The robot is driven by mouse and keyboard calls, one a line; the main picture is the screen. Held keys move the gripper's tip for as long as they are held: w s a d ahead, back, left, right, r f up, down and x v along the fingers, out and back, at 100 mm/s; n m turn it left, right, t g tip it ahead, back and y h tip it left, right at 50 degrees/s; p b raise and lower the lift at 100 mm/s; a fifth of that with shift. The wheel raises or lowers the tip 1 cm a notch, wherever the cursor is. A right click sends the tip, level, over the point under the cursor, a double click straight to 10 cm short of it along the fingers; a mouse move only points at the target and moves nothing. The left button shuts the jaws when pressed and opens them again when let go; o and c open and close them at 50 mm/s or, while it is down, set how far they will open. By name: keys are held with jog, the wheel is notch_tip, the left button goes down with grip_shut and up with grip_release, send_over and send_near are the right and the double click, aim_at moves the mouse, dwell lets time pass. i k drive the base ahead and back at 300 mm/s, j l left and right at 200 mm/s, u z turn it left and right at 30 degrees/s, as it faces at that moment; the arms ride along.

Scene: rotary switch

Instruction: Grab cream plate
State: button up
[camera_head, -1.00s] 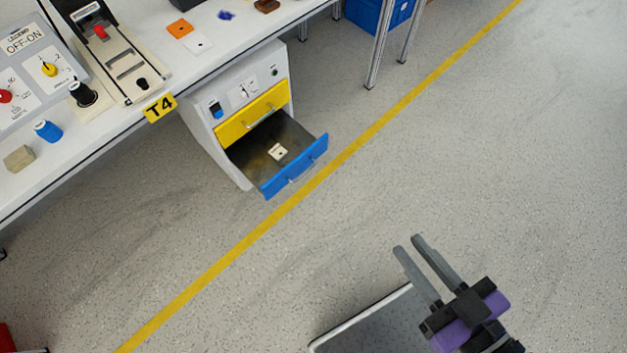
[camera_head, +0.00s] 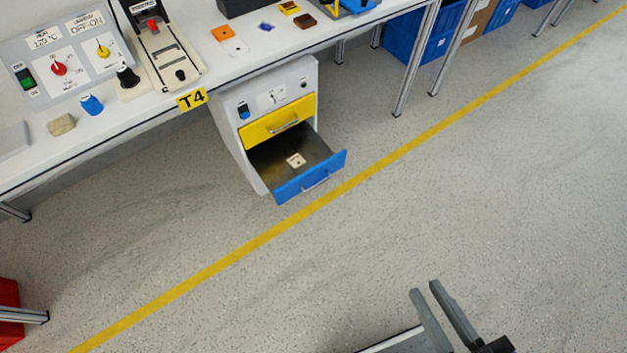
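A small cream plate (camera_head: 296,160) with a dark mark lies inside the open lower drawer, on the drawer's dark floor. The drawer has a blue front (camera_head: 311,178) and is pulled out of the grey cabinet under the table. Another whitish plate (camera_head: 235,47) lies on the tabletop, beside an orange one (camera_head: 223,33). My gripper (camera_head: 424,288) is at the bottom right, over the floor and far from the drawer. Its two grey fingers are apart with nothing between them. Its base is cut off by the frame edge.
The yellow upper drawer (camera_head: 278,122) is shut above the open one. The white table (camera_head: 110,135) carries switch panels, a blue knob (camera_head: 91,104) and a beige block (camera_head: 62,124). Blue crates (camera_head: 415,38) stand under the table at the back. The floor in front is clear.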

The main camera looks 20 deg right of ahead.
aim_at(296, 161)
jog(key=i+j, duration=0.2)
jog(key=j, duration=0.15)
jog(key=i+j, duration=0.2)
jog(key=j, duration=0.15)
jog(key=i+j+z, duration=0.1)
jog(key=j, duration=0.25)
jog(key=i+j, duration=0.45)
jog(key=j, duration=0.25)
jog(key=i+j+z, duration=0.1)
jog(key=j, duration=0.25)
jog(key=i+j, duration=0.45)
jog(key=j, duration=0.3)
